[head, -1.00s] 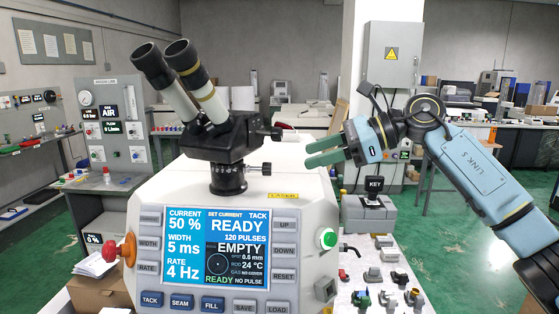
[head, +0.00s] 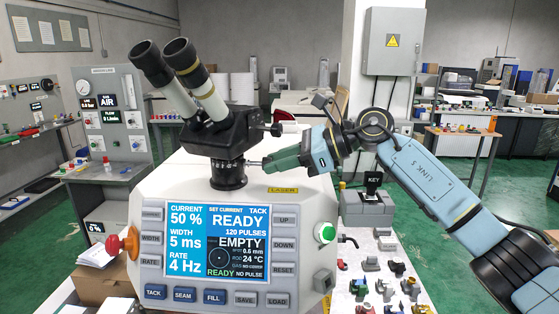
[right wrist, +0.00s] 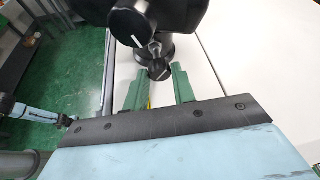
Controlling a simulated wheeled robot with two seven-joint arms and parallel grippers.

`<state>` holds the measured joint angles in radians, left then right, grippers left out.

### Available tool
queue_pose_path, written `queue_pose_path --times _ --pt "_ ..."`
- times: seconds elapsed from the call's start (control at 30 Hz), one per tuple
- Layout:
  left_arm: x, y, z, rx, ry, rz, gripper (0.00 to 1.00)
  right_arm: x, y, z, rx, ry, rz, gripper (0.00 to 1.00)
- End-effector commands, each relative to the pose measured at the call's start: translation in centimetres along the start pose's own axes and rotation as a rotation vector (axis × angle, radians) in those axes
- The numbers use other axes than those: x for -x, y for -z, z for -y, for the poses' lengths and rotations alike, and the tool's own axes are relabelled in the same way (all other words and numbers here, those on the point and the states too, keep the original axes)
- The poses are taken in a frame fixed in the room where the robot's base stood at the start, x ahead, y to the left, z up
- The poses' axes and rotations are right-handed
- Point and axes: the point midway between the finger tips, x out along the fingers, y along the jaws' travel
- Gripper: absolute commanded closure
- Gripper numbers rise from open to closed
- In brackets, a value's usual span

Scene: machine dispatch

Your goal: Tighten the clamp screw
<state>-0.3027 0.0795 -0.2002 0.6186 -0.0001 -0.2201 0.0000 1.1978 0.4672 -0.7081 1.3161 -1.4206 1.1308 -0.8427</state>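The clamp screw sticks out to the right of the microscope's black mount; its thin shaft (head: 253,163) shows in the head view, while its knob is hidden by my gripper. My right gripper (head: 275,162) reaches in from the right, level with the screw. The microscope (head: 222,135) stands on the white welder housing.
A larger black knob (right wrist: 130,27) sits just above the clamp screw. The welder's control screen (head: 216,240) is below. A grey box with a KEY label (head: 373,182) and several small fittings stand on the table at the right.

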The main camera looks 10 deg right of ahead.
Motion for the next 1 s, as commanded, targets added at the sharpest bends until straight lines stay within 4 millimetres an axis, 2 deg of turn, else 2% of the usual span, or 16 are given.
queue_pose_path --times 0.03,0.17,0.2,0.57,1.0 --pt "0.0 0.0 0.0 0.0 0.0 0.0 0.64 0.0 0.0 0.0 0.0 0.0 0.0 0.81" --pt "0.0 0.0 0.0 0.0 0.0 0.0 0.64 0.0 0.0 0.0 0.0 0.0 0.0 0.98" --pt "0.0 0.0 0.0 0.0 0.0 0.0 0.64 0.0 0.0 0.0 0.0 0.001 0.0 0.99" --pt "0.7 0.2 0.1 0.0 0.001 -0.002 0.64 0.1 -0.2 0.1 -0.078 -0.032 -0.005 1.0" --pt "2.6 0.5 0.1 0.0 0.001 -0.004 0.64 0.1 -0.3 0.5 -0.369 -0.156 -0.023 1.0"
